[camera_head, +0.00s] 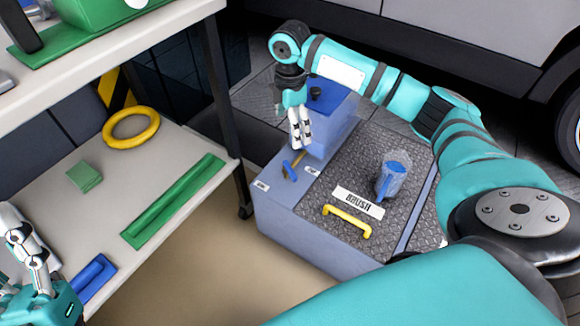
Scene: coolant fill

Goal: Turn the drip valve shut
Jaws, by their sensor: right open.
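What looks like the drip valve is a small blue handle with an orange-brown part (291,171), on top of the blue-grey cabinet (274,200) near its left edge. My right gripper (301,145) points down just above and slightly right of the handle. It is open, its fingers look close together, and nothing shows between them. I cannot tell whether a fingertip touches the handle. My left gripper (14,218) is at the lower left edge over the bench's lower shelf; its finger gap is not clear.
A raised blue box (335,125) with a dark cap stands behind the valve. A blue jug (393,175), a "BRUSH" label (358,201) and a yellow handle (347,221) are on the dark tread plate. The shelf (60,225) holds a yellow ring (131,112) and green pieces.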

